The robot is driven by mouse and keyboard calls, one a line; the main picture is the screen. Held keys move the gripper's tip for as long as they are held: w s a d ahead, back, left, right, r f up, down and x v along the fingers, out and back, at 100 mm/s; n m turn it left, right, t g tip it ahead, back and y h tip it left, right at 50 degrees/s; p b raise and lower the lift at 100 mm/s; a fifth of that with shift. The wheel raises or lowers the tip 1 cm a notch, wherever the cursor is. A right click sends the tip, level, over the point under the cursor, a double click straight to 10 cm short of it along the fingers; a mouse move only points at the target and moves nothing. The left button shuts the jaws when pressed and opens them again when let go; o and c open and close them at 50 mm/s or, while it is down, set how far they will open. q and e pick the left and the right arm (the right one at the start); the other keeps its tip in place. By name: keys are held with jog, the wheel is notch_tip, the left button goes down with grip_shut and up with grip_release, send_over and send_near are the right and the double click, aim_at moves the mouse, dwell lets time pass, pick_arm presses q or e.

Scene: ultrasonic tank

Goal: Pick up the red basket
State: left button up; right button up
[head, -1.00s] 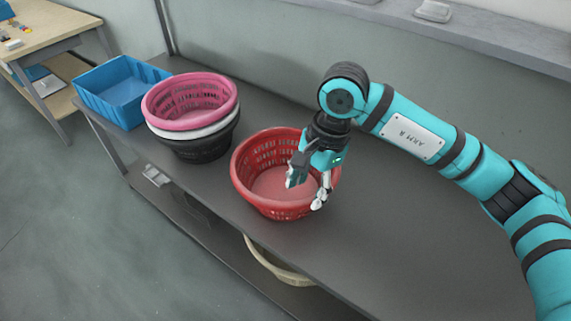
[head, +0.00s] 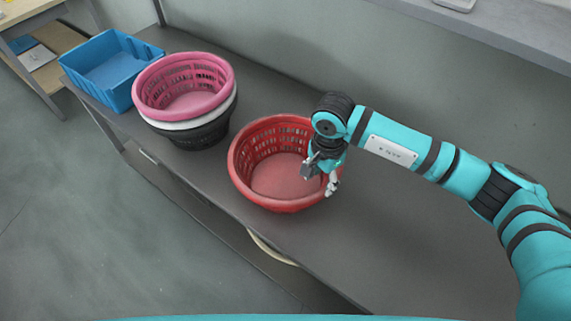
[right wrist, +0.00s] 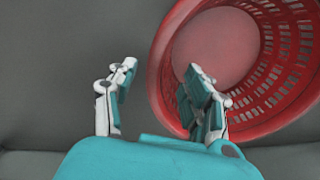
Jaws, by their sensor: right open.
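The red basket (head: 262,180) stands upright on the dark grey table, and its inside looks empty. It also shows in the right wrist view (right wrist: 213,45), at the upper right. My right gripper (head: 321,180) is over the right side of the basket in the head view. In the right wrist view my right gripper (right wrist: 157,82) is open and empty. One finger lies over the basket's near rim and the other over bare table outside it. I cannot tell how far the fingers are above the rim. My left gripper is not in view.
A stack of pink (head: 184,108), white and black baskets stands left of the red basket. A blue crate (head: 112,68) is beyond it. The table (head: 400,240) is clear to the right. A pale basin (head: 270,250) sits below the front edge.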

aim_at(320, 192)
jog(key=shift+s+f, duration=0.1)
jog(key=shift+f, duration=0.05)
jog(key=shift+s+d+f+p, duration=0.1)
jog(key=shift+s+f+p, duration=0.05)
jog(key=shift+f+p, duration=0.8)
notch_tip(320, 192, down, 3)
jog(key=shift+p, duration=0.3)
jog(key=shift+f, duration=0.1)
jog(key=c, duration=0.7)
jog(key=shift+c, duration=1.2)
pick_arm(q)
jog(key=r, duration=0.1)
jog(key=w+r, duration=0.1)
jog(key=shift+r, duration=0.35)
pick_arm(e)
grip_shut()
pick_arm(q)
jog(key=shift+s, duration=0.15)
